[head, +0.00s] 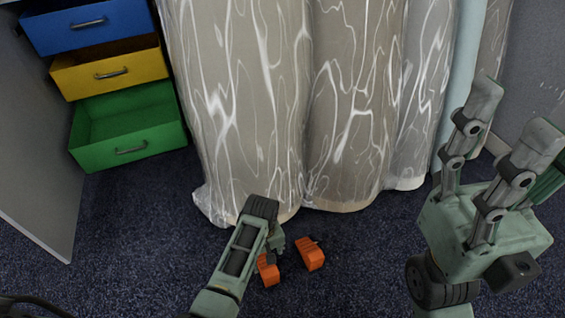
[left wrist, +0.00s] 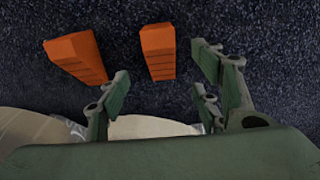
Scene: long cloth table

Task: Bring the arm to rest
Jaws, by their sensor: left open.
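My left gripper (head: 272,248) is low over the dark carpet, in front of the cloth. In the left wrist view its fingers (left wrist: 160,85) are spread apart, with nothing between them. Two orange blocks lie on the carpet close to it: a left block (head: 268,271) partly hidden by the gripper in the head view, and a right block (head: 311,254). Both blocks show beyond the fingers in the left wrist view, the wider one (left wrist: 76,59) to the left and the other (left wrist: 158,52) near the middle. My right gripper (head: 510,150) is raised at the right, fingers spread and empty.
A grey patterned cloth (head: 345,100) hangs to the floor behind the blocks. At the upper left, a blue drawer (head: 88,24), a yellow drawer (head: 110,72) and a green drawer (head: 128,135) stand out at different depths. Bare carpet (head: 140,220) lies left of my left arm.

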